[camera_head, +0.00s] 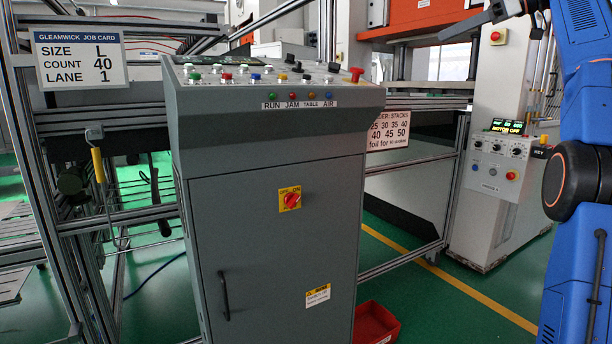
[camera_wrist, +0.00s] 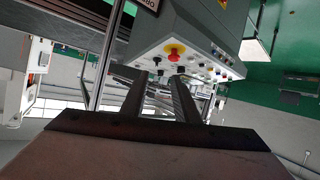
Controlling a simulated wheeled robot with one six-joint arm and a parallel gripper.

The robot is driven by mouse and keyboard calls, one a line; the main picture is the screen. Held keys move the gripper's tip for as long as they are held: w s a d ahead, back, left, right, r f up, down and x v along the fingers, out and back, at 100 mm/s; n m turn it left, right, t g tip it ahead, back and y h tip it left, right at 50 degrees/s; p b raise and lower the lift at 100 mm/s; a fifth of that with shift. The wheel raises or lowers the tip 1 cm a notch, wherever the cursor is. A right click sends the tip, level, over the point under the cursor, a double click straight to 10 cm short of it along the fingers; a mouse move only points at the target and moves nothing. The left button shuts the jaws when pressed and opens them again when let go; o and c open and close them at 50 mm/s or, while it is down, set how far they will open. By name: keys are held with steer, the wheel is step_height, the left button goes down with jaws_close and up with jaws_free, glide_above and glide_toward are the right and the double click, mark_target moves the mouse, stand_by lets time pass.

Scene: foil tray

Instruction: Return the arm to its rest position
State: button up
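My gripper (camera_wrist: 158,80) shows in the wrist view as two dark fingers standing apart with an empty gap between them. Beyond the fingertips is the grey control console with a red knob on a yellow base; no contact with it is visible. In the head view my blue arm is raised along the right edge. A dark end part of it reaches in at the top right, well to the right of the console (camera_head: 275,215). The fingers cannot be made out clearly there.
A job card (camera_head: 80,59) reading L, 40, lane 1 hangs on the metal frame at left. A white motor control box (camera_head: 497,190) stands at right, near my arm. A red bin (camera_head: 374,325) lies on the green floor beside the console. Open floor lies between console and box.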

steer(key=s+a+f+m+h, duration=0.25)
steer(key=s+f+m, duration=0.2)
steer(key=f, duration=0.35)
steer(key=s+a+f+m+h, duration=0.25)
steer(key=s+a+f, duration=0.2)
steer(key=f, duration=0.25)
steer(key=s+a+f+m+h, duration=0.1)
steer(key=s+a+f+m, duration=0.25)
steer(key=s+f, duration=0.35)
steer(key=s+d+f+m+h, duration=0.1)
steer(key=s+f, duration=0.7)
steer(key=f, duration=0.5)
steer(key=s+f+m+g+h, duration=0.1)
steer(key=s+f+h, duration=0.1)
steer(key=s+f, duration=0.7)
steer(key=s+d+f+m+g+h, duration=0.1)
steer(key=s+f+h, duration=0.1)
steer(key=s+f, duration=0.7)
step_height(320, 180, down, 8)
steer(key=shift+s+d+f, duration=0.15)
steer(key=shift+s+d, duration=0.05)
steer(key=shift+d, duration=0.15)
